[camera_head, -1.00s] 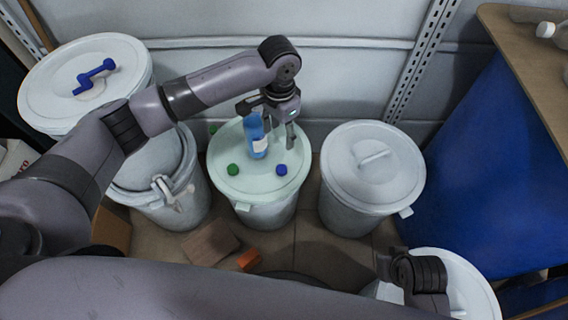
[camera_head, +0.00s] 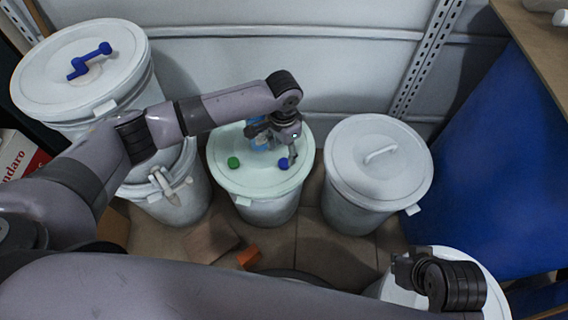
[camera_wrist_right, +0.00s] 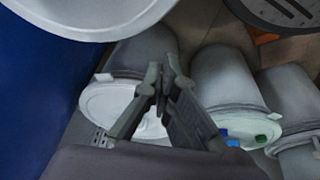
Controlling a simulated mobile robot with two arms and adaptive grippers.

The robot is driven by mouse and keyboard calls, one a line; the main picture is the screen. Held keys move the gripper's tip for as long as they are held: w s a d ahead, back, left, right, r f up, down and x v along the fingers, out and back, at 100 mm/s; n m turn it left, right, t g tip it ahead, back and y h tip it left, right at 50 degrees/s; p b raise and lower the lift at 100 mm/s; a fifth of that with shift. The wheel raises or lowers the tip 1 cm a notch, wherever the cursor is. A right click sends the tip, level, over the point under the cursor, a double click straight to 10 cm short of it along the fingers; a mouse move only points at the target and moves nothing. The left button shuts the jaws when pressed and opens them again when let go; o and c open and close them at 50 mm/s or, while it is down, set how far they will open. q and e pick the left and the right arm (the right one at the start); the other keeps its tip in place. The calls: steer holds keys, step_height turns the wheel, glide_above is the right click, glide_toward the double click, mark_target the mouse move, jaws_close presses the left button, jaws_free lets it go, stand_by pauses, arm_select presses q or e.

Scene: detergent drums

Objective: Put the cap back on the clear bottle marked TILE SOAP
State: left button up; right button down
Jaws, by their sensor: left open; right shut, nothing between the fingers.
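A clear bottle with blue contents (camera_head: 257,139) stands on the pale green drum lid (camera_head: 226,182), mostly hidden behind my left gripper; its marking cannot be read now. A blue cap (camera_head: 284,164) lies on the lid toward the front right. A green cap (camera_head: 234,162) lies toward the front left. My left gripper (camera_head: 288,154) is open, low over the lid at the blue cap; whether it touches the cap I cannot tell. My right gripper (camera_wrist_right: 160,86) is shut and empty, away from the lid; its wrist also shows at the lower right of the head view (camera_head: 405,268).
A closed white drum (camera_head: 372,140) stands to the right. A larger drum with a blue handle (camera_head: 90,62) on its lid stands at the left. A blue-sided table (camera_head: 490,170) is at the far right. An orange block (camera_head: 249,256) lies on the floor.

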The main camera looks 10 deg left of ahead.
mark_target(283, 163)
arm_select(q)
steer(key=shift+f, duration=0.25)
step_height(283, 163, down, 3)
steer(key=shift+f+b, duration=0.1)
steer(key=shift+b, duration=0.6)
steer(key=shift+f, duration=0.85)
steer(key=shift+f+b, duration=0.2)
steer(key=shift+b, duration=0.1)
arm_select(e)
steer(key=w+a+r+t, duration=0.1)
steer(key=w+a+t, duration=0.1)
steer(key=w, duration=0.4)
steer(key=shift+w+t+y, duration=0.2)
steer(key=shift+t+y, duration=0.2)
steer(key=shift+t, duration=0.3)
arm_select(q)
steer(key=c, duration=0.8)
steer(key=shift+o, duration=0.2)
